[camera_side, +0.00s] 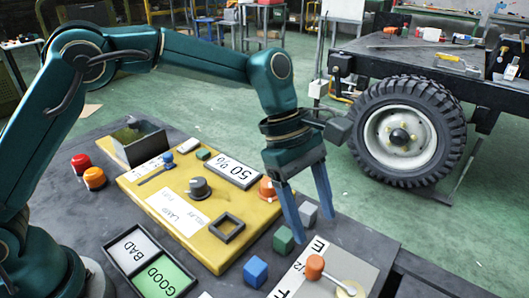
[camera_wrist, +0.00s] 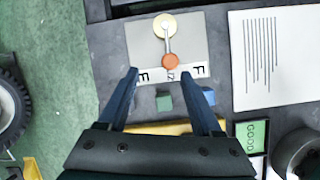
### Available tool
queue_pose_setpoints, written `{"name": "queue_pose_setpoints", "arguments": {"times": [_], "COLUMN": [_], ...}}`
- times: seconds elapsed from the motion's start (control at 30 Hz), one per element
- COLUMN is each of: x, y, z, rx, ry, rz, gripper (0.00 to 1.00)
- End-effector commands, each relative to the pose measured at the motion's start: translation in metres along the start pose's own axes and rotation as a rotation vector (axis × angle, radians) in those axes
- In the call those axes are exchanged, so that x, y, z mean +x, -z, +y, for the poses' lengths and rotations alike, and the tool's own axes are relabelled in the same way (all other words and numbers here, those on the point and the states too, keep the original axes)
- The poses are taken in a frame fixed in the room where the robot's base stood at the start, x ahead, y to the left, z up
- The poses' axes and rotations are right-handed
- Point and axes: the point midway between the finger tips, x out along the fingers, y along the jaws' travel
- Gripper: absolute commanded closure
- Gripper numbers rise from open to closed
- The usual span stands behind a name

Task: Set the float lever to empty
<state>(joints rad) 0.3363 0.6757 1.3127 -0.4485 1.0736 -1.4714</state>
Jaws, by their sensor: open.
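The float gauge plate (camera_side: 352,262) is pale grey with E, 1/2 and F along one edge; it is whole in the wrist view (camera_wrist: 198,45) but cut off in the side view. Its lever runs from a cream pivot disc (camera_wrist: 165,25) to an orange knob (camera_wrist: 170,62), which also shows in the side view (camera_side: 315,266). The knob points at the 1/2 mark, between E and F. My gripper (camera_side: 314,222) is open and empty, its fingers pointing down above the cubes beside the plate. In the wrist view (camera_wrist: 160,73) the knob appears between the fingertips; contact is not visible.
A green cube (camera_side: 284,240), a blue cube (camera_side: 256,271) and a grey cube (camera_side: 308,214) stand near the plate. A yellow panel (camera_side: 150,205) with a dark knob lies left. A BAD/GOOD tray (camera_side: 113,259) and a printed sheet (camera_wrist: 280,85) are also on the table.

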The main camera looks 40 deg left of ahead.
Motion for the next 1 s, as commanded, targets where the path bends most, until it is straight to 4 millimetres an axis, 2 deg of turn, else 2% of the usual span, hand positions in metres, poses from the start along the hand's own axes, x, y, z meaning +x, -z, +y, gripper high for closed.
{"name": "queue_pose_setpoints", "arguments": {"times": [0.03,0.1,0.53,0.7,0.93,0.97,1.0], "x": [0.013,0.025,0.074,0.084,0.084,0.084,0.084], "y": [0.001,0.002,0.002,0.002,0.002,0.002,0.002], "z": [-0.003,-0.008,-0.018,-0.018,-0.018,-0.018,-0.018], "rx": [0.001,0.002,0.006,0.005,0.006,0.006,0.006], "ry": [0.030,0.060,0.090,0.086,0.084,0.084,0.084], "rz": [0.002,0.005,0.009,0.009,0.009,0.009,0.009], "gripper": [0.34,0.34,0.34,0.34,0.34,0.41,0.57]}}
